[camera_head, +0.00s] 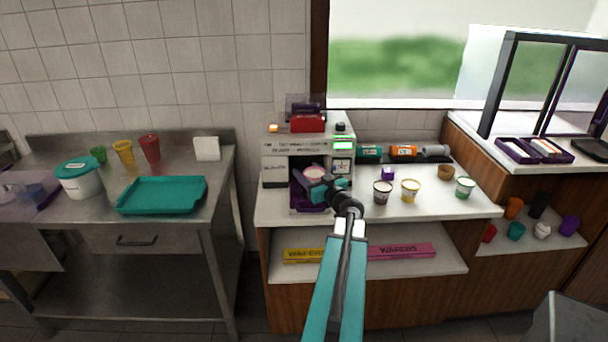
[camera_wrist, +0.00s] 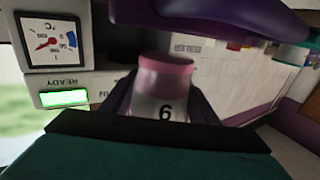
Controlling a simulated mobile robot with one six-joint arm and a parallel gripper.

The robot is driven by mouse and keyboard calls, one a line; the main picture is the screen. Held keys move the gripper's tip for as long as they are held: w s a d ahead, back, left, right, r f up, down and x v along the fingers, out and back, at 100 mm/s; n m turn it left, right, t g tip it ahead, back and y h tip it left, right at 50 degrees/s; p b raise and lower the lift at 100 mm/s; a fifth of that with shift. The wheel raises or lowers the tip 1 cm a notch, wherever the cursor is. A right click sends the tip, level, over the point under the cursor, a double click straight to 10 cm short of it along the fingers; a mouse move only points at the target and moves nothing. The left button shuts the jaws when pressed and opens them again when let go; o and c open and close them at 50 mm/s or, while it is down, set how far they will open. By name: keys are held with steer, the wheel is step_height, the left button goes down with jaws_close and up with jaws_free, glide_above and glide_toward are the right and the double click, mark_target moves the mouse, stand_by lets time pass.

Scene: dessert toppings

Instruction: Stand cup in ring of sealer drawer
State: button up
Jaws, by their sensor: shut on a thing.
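The cup (camera_head: 314,173), pink at one end, is held by my gripper (camera_head: 323,183) at the front of the sealer (camera_head: 308,150). In the wrist view the cup (camera_wrist: 163,88) is between the dark jaws, its pink end away from my gripper and a dark digit on its pale side. The purple sealer drawer (camera_head: 306,204) is pulled out below the cup. A purple part (camera_wrist: 215,14) lies close to the cup's pink end in the wrist view. The ring is hidden, and I cannot tell whether the cup touches it. The sealer display (camera_wrist: 64,98) is lit green beside "READY".
Several cups, including a yellow-rimmed one (camera_head: 410,190), stand on the white counter (camera_head: 440,210) right of the drawer. A steel table with a teal tray (camera_head: 162,195) is at left, beyond a gap.

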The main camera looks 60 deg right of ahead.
steer(key=shift+s+d+p+x, duration=0.1)
steer(key=shift+d+p+x, duration=0.05)
steer(key=shift+x, duration=0.65)
steer(key=shift+s+d+p+x, duration=0.1)
steer(key=shift+d+x, duration=0.1)
steer(key=shift+x, duration=0.6)
steer(key=shift+s+d+p+x, duration=0.1)
steer(key=shift+d+p+x, duration=0.05)
steer(key=shift+x, duration=0.7)
steer(key=shift+f, duration=0.2)
steer(key=shift+f, duration=0.1)
steer(key=shift+f+p, duration=0.35)
steer(key=shift+f, duration=1.3)
steer(key=shift+f, duration=0.15)
steer(key=o, duration=1.1)
steer(key=shift+o, duration=0.2)
